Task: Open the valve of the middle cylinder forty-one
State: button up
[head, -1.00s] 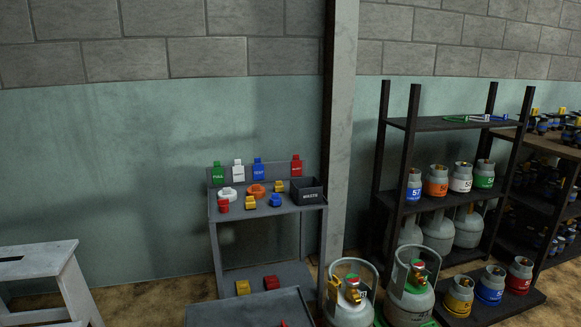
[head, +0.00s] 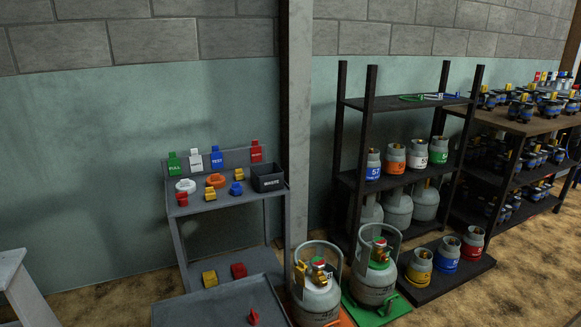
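Two large grey gas cylinders with round collar guards stand upright on the floor at the bottom of the head view. The left cylinder (head: 317,300) is on an orange mat and the right cylinder (head: 371,285) is on a green mat. Each has a brass valve with red and green parts inside its collar; the left valve (head: 319,272) and the right valve (head: 379,252) are too small to tell whether open or shut. I cannot read forty-one on either, nor tell which is the middle cylinder. My gripper is not in view.
A grey bench (head: 224,201) with coloured tags, caps, rings and a black bin (head: 268,178) stands left of the cylinders. A black shelf (head: 398,103) holds smaller numbered cylinders at right. A low grey surface (head: 210,306) is in front. A pale stool (head: 14,280) is far left.

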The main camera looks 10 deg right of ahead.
aim_at(378, 241)
jog(key=i+l+u, duration=0.1)
jog(key=i+l, duration=0.6)
jog(key=i+l+u, duration=0.1)
jog(key=i+l, duration=0.6)
jog(key=l, duration=0.2)
